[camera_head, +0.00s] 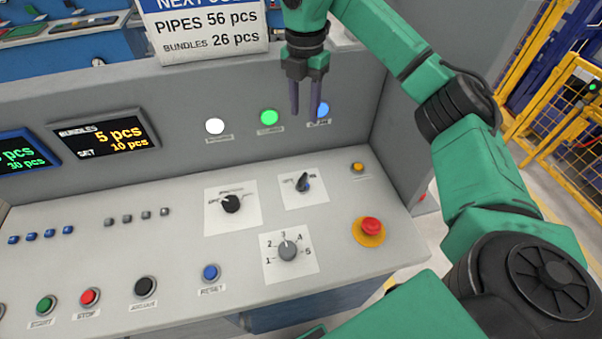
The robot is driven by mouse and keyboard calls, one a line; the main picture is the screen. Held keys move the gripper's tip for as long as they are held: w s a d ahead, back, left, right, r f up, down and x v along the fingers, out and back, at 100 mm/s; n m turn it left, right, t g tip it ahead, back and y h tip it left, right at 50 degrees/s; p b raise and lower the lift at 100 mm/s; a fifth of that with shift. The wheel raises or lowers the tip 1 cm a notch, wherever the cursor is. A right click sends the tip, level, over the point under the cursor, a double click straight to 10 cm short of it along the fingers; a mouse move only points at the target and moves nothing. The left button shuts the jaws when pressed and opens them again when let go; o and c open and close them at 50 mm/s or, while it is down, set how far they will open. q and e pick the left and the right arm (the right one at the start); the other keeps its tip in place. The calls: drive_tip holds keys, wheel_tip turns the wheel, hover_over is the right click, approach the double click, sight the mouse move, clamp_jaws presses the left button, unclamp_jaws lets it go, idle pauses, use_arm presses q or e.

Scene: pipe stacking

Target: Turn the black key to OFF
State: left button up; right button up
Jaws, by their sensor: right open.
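The black key (303,181) stands up from a small switch on a white label plate at the right of the sloped control panel (190,265). The plate's lettering is too small to read, so I cannot tell the key's setting. My right gripper (305,112) is open and empty, its two dark fingers pointing down above and behind the key, in front of the panel's upright back. The fingers are apart from the key and partly cover the area by the blue lamp. My left gripper is out of view.
A black rotary selector (231,203) sits left of the key and a grey numbered knob (288,250) below it. A red emergency button (371,227) and a small orange button (358,167) are to the right. White, green and blue lamps line the upright back.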

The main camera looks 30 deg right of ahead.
wheel_tip(320, 180, down, 3)
drive_tip(key=s+b, duration=0.2)
drive_tip(key=b, duration=0.6)
hover_over(305, 173)
wheel_tip(305, 173, down, 10)
drive_tip(key=shift+s+f, duration=0.15)
drive_tip(key=shift+f, duration=0.1)
drive_tip(key=f, duration=0.3)
drive_tip(key=f+p, duration=0.1)
drive_tip(key=f, duration=0.3)
drive_tip(key=shift+w, duration=0.2)
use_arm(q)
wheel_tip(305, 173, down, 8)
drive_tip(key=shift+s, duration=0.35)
use_arm(e)
drive_tip(key=shift+f, duration=0.35)
clamp_jaws()
